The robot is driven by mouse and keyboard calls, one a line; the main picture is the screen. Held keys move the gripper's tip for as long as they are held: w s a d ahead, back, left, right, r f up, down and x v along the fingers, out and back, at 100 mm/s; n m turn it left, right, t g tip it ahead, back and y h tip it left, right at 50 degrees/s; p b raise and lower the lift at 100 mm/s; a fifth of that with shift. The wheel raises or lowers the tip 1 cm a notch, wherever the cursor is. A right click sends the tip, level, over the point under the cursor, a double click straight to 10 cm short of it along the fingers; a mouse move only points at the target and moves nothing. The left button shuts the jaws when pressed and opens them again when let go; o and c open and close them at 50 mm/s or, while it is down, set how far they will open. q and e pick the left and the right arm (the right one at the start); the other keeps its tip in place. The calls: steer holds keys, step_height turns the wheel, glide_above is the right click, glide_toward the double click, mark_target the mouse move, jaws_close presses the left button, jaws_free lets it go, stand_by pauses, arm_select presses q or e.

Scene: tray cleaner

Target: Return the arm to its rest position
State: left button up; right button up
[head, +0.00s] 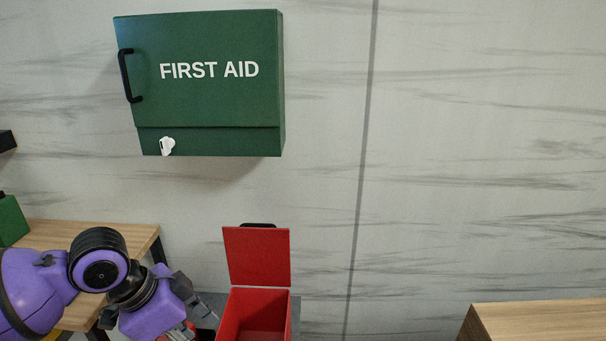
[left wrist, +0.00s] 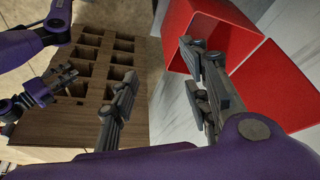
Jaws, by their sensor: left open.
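My left arm (head: 100,270) comes in low at the left of the head view, bent at the elbow. My left gripper (head: 197,309) is left of the open red box (head: 258,312). In the left wrist view my left gripper (left wrist: 165,92) has its two fingers wide apart with nothing between them. The red box (left wrist: 185,30) is beyond the right finger there. Another purple arm, apparently my right one, shows at the left of that view. Its gripper (left wrist: 66,78) is small and overlaps a wooden rack; its opening is unclear.
A green first aid cabinet (head: 205,100) hangs shut on the wall above. A wooden table (head: 90,236) stands at the left, and a wooden surface (head: 540,318) is at the lower right. The wooden rack (left wrist: 70,128) has several compartments. The red lid (head: 257,256) stands up.

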arm_select(q)
steer(key=w+d+n+t+h, duration=0.15)
steer(key=w+t, duration=0.35)
steer(key=w, duration=0.5)
steer(key=s+d+f+n+t+p, duration=0.1)
steer(key=s+f+n+t, duration=0.25)
steer(key=f, duration=0.45)
steer(key=s+a+f+n+y, duration=0.1)
steer(key=s+f+n, duration=0.1)
steer(key=s+f, duration=0.4)
steer(key=s+a+f+n+g+y+p, duration=0.1)
steer(key=s+f, duration=0.6)
steer(key=s, duration=0.8)
steer(key=s+a+f+n+g+y+p, duration=0.1)
steer(key=s+f+n+y, duration=0.2)
steer(key=s+f, duration=0.4)
steer(key=s+n, duration=0.1)
steer(key=s, duration=0.2)
steer(key=shift+s, duration=0.2)
arm_select(e)
steer(key=r, duration=0.1)
steer(key=w+a+r, duration=0.1)
steer(key=w+r, duration=0.1)
steer(key=shift+a+r, duration=0.15)
steer(key=shift+r, duration=0.2)
